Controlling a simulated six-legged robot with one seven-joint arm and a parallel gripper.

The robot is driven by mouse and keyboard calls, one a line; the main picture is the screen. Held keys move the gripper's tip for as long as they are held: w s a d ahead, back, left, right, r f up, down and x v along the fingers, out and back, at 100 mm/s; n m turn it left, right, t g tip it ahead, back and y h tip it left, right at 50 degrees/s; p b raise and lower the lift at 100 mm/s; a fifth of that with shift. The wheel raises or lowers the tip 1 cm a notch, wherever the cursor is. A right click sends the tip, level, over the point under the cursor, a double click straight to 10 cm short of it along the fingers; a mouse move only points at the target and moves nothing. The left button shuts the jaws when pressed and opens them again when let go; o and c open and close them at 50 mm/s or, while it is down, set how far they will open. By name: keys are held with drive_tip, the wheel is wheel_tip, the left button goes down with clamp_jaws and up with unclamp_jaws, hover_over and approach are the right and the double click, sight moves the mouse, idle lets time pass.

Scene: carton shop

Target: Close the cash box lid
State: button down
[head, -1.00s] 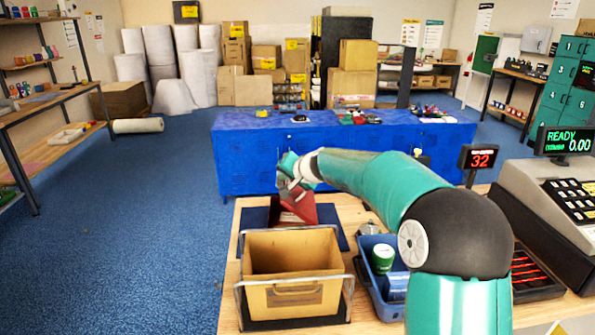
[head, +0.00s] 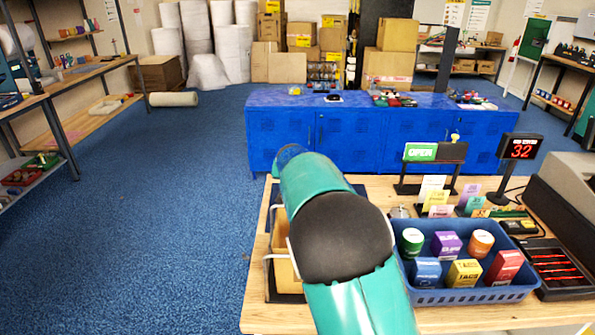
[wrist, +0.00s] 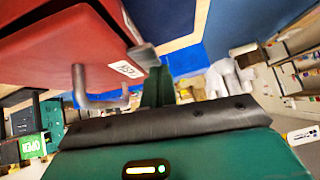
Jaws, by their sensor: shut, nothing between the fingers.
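The red cash box (wrist: 75,45) fills the upper left of the wrist view, seen close and tilted. A grey bar handle (wrist: 100,98) and a white label (wrist: 126,69) show on it. A dark line runs between two red parts; I cannot tell how far the lid stands open. In the head view my arm hides the box. My gripper (wrist: 158,88) shows in the wrist view as narrow dark green fingers, shut and empty, beside the box's labelled end. Whether they touch it is unclear.
A blue basket (head: 465,293) of small boxes and tubs sits right of my arm. A sign stand (head: 434,152) and a number display (head: 520,147) stand behind it. Blue floor at left is clear.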

drive_tip(key=shift+a+f, duration=0.1)
drive_tip(key=shift+f, duration=0.75)
